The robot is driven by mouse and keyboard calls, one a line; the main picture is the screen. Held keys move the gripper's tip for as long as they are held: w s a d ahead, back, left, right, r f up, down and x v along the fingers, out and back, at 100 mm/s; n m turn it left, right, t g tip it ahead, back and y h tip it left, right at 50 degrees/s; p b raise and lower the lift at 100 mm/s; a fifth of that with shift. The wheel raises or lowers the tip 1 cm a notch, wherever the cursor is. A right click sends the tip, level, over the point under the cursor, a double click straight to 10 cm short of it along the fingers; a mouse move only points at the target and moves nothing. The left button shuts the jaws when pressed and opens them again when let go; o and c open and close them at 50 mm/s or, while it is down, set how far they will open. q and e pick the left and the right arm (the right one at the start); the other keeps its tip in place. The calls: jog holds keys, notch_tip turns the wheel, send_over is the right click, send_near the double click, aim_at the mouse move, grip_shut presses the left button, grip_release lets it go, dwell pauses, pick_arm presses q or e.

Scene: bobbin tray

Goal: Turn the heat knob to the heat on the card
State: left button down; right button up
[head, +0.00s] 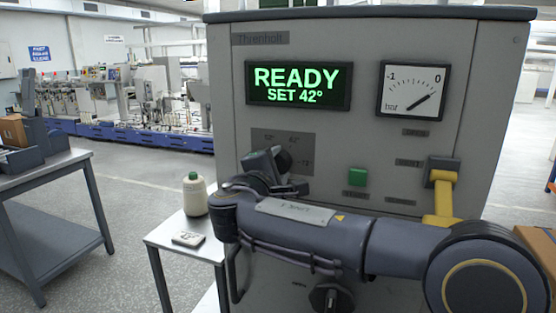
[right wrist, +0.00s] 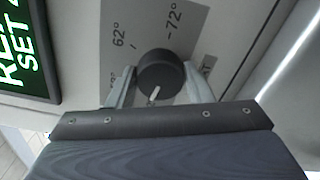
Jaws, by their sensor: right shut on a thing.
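The heat knob (head: 283,160) is a dark round knob on the front of the grey machine (head: 450,80). It also shows in the right wrist view (right wrist: 160,72), with a short white mark near its lower edge there. My right gripper (head: 266,168) is shut on the knob, one finger on each side (right wrist: 160,90). Printed heat marks, 62° and 72° among them, stand around it; others are partly hidden. The green display (head: 298,86) reads READY, SET 42°. A small pale card-like piece (head: 188,238) lies on the side table; its writing is too small to read. My left gripper is out of view.
A green button (head: 357,176) and a yellow lever (head: 443,195) are right of the knob. A pressure gauge (head: 412,91) is above them. A pale bottle (head: 194,194) stands on the small table (head: 172,230). My right arm covers the machine's lower front.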

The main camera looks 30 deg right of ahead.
jog(key=shift+n+p, duration=0.5)
jog(key=shift+n, duration=0.5)
jog(key=o, duration=1)
jog(key=shift+a, duration=0.15)
jog(key=b+v, duration=0.1)
jog(key=v, duration=0.6)
jog(key=shift+s+a, duration=0.25)
